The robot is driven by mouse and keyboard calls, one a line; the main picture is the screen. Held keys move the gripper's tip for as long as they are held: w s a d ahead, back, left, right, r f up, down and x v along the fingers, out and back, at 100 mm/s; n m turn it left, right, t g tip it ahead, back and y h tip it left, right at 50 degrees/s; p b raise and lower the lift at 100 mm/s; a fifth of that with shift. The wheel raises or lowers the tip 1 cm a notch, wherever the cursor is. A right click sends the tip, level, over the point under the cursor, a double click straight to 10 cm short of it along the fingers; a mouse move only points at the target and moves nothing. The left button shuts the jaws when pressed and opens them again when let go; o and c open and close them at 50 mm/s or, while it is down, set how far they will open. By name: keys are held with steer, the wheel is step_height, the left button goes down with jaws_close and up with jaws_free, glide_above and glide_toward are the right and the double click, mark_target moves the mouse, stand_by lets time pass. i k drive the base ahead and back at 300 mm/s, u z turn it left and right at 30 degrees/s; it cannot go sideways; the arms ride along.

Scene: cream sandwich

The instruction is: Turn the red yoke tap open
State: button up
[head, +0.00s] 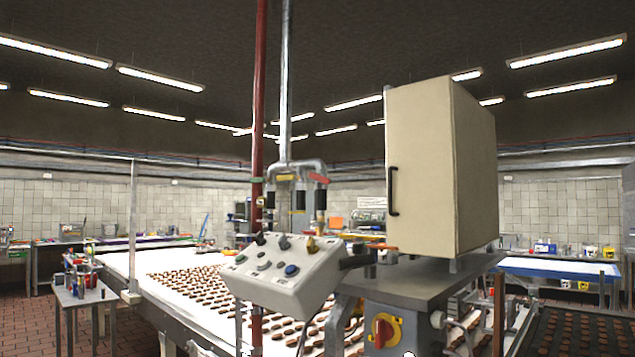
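The tap with a red handle (319,179) is at the right end of a grey pipe yoke (308,165), just left of the cream cabinet. Its handle looks slightly slanted; whether the valve is open or shut I cannot tell. A yellow handle (287,177) sits at the yoke's middle and a green handle (258,180) at its left. Dark cylinders hang below the yoke. My gripper is not in view.
A grey control box (285,280) with knobs and buttons stands below the taps. A cream cabinet (425,170) rises at right, above a yellow and red rotary switch (384,330). A red vertical pipe (259,90) runs beside the yoke. A white conveyor (125,262) carries many brown biscuits.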

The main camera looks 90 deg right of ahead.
mark_target(319, 177)
steer(key=k, duration=1.35)
steer(key=z, duration=1.25)
